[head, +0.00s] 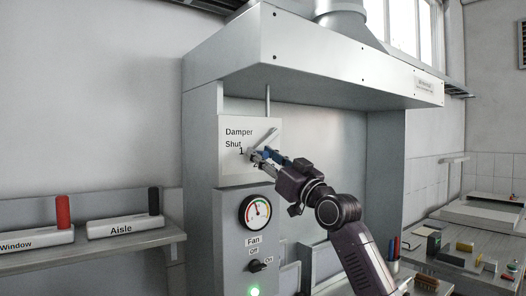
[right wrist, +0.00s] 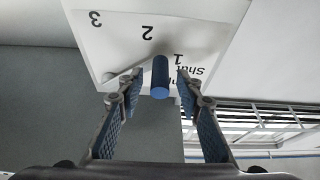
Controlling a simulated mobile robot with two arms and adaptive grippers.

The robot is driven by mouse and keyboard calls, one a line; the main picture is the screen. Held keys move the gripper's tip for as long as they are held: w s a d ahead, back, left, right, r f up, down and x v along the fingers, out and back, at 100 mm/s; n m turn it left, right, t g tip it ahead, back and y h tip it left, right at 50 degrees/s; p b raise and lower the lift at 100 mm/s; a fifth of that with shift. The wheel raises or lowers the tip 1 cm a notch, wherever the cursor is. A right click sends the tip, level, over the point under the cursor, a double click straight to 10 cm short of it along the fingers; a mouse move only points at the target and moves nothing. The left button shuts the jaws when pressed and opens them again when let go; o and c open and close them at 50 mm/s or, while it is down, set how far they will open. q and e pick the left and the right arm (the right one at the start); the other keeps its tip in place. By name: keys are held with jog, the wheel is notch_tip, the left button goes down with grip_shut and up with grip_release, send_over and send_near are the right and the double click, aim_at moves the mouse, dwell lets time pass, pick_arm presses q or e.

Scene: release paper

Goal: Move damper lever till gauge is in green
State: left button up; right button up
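The damper panel (head: 235,172) is a white plate on the hood's front, marked Damper, Shut and numbers. A grey lever bar (head: 264,138) slants across it. A blue knob (right wrist: 160,77) sticks out from the panel near the 1, and it is mostly hidden by my gripper in the head view. My right gripper (head: 261,158) is open at the panel; in the right wrist view its fingers (right wrist: 157,92) stand either side of the knob, with gaps. The round gauge (head: 257,212) below has a coloured arc; its needle points roughly upward, and its exact band is too small to tell. My left gripper is not in view.
A fan switch (head: 258,266) and a lit green lamp (head: 254,292) sit below the gauge. The metal hood (head: 330,62) overhangs the panel. A left shelf (head: 130,242) holds the Window and Aisle blocks. A bench with small items is at right.

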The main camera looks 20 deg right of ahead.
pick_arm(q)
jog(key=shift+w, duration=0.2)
pick_arm(e)
jog(key=shift+c, duration=0.6)
grip_shut()
jog(key=shift+f, duration=0.1)
jog(key=shift+f+n+y+b, duration=0.35)
jog(key=shift+n+y+b, duration=0.1)
jog(key=shift+n, duration=0.25)
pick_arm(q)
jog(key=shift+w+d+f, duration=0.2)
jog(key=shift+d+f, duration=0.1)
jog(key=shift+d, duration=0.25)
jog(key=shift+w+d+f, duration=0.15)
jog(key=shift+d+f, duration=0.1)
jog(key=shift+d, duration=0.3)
pick_arm(e)
jog(key=shift+w+d+f+n+g+y, duration=0.3)
jog(key=shift+d+n, duration=0.25)
jog(key=shift+n, duration=0.25)
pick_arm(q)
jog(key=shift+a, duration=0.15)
pick_arm(e)
jog(key=shift+s, duration=0.1)
